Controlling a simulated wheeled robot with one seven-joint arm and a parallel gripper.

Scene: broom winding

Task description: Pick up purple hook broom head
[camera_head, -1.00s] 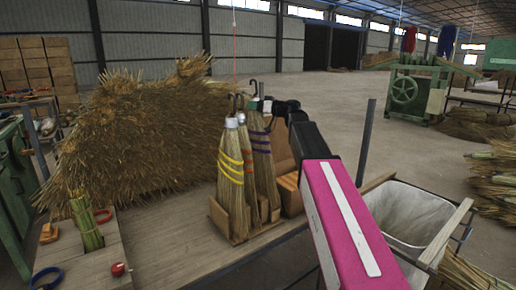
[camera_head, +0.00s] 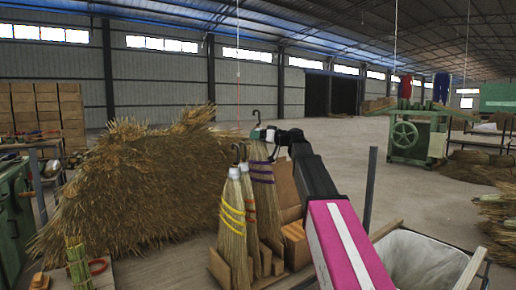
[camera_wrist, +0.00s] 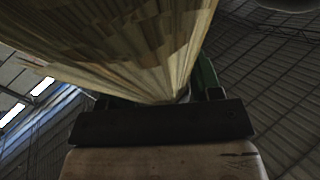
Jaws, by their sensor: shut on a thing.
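The purple hook broom head (camera_head: 263,190) is a straw bundle with purple bands and a dark hook at its top. It hangs upright behind the other brooms on the bench, and its lower end is partly hidden. My gripper (camera_head: 267,134) is shut on its neck just below the hook. In the wrist view, the straw (camera_wrist: 150,45) fans out above the dark gripper body, with green fingers (camera_wrist: 180,95) on both sides of the neck.
A broom with yellow bands (camera_head: 232,215) stands in front, with a red-banded broom (camera_head: 249,205) close beside it. Cardboard boxes (camera_head: 294,243) stand to the right. A large straw pile (camera_head: 140,190) fills the left. A lined bin (camera_head: 425,262) is at lower right.

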